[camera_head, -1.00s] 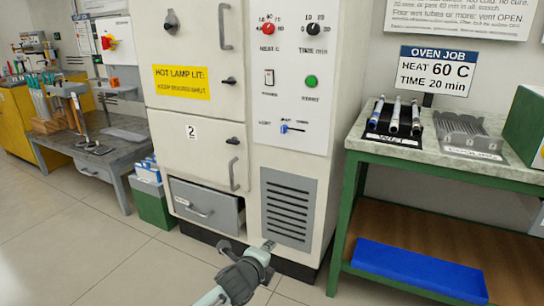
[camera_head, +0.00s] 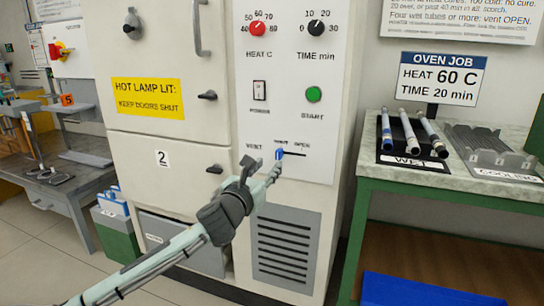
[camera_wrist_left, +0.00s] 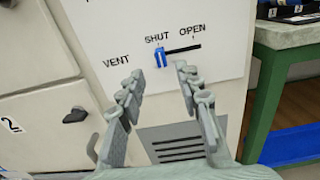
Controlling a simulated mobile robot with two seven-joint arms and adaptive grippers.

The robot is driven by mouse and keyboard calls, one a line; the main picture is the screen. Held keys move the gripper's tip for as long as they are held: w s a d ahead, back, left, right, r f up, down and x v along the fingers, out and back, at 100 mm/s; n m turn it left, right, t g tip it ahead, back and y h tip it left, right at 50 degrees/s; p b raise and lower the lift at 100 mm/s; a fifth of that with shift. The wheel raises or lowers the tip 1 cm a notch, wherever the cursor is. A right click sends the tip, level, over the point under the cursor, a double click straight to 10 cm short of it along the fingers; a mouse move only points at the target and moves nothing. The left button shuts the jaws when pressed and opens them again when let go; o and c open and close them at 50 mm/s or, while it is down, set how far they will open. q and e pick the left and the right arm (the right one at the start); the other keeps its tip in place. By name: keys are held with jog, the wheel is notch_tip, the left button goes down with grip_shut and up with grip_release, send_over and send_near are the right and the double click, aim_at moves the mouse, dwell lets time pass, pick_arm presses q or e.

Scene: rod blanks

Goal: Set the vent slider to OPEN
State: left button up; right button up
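The vent slider is a blue knob (camera_head: 279,153) on a short dark slot in the white oven panel, below the power switch and start button. In the left wrist view the blue knob (camera_wrist_left: 159,58) sits at the left end of the slot, under SHUT; the slot (camera_wrist_left: 183,49) runs right to OPEN. My left gripper (camera_head: 262,168) is raised in front of the panel, just left of and below the knob. In the wrist view its fingers (camera_wrist_left: 158,88) are spread apart with nothing between them, the knob beyond their tips. My right gripper is not in view.
Above are the HEAT knob (camera_head: 258,28), TIME knob (camera_head: 316,28), power switch (camera_head: 260,90) and green start button (camera_head: 313,95). A green-framed bench (camera_head: 440,182) with rods on a WET mat (camera_head: 385,156) and a cooling rack (camera_head: 480,140) stands at right.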

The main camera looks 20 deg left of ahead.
aim_at(277, 155)
pick_arm(q)
jog(key=w, duration=0.7)
jog(key=shift+d, duration=0.15)
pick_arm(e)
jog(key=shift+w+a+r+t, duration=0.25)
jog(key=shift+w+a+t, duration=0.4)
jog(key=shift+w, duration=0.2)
pick_arm(q)
jog(key=shift+c, duration=0.4)
grip_shut()
